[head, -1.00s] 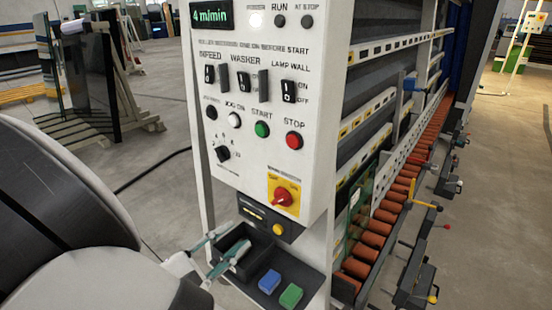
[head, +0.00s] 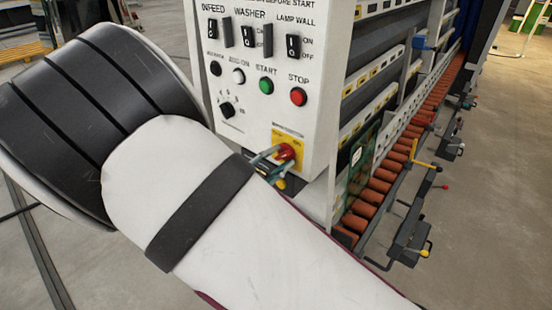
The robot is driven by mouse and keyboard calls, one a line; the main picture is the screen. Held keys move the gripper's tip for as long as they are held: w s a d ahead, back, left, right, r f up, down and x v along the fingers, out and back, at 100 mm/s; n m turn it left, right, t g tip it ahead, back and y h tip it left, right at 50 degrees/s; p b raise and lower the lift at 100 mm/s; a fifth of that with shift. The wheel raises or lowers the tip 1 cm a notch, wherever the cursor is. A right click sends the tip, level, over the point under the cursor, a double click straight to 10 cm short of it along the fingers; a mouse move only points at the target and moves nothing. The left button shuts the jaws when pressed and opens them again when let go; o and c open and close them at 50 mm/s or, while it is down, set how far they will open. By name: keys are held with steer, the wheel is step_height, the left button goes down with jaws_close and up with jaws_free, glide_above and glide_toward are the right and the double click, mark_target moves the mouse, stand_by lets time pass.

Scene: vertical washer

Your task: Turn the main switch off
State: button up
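The main switch (head: 287,151) is a red rotary knob on a yellow plate, low on the white control panel (head: 313,115). My gripper (head: 276,160) is at the switch, with one finger at the knob's upper left and another part below it. The fingers look apart around the knob, but I cannot tell whether they touch it.
Above the switch are the red stop button (head: 298,97), the green start button (head: 266,86) and a black selector knob (head: 227,109). Right of the panel runs the washer's orange roller conveyor (head: 392,176) with protruding levers.

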steer(key=shift+c, duration=0.6)
jaws_close()
steer(key=shift+n, duration=0.3)
steer(key=n+p, duration=0.1)
steer(key=n, duration=0.5)
steer(key=shift+s+d+p, duration=0.1)
steer(key=shift+d+p, duration=0.05)
steer(key=shift+p, duration=0.15)
steer(key=n, duration=0.5)
steer(key=shift+s+d+n+p, duration=0.1)
steer(key=shift+n+p, duration=0.2)
steer(key=shift+p, duration=0.1)
steer(key=n, duration=0.5)
steer(key=shift+n, duration=0.3)
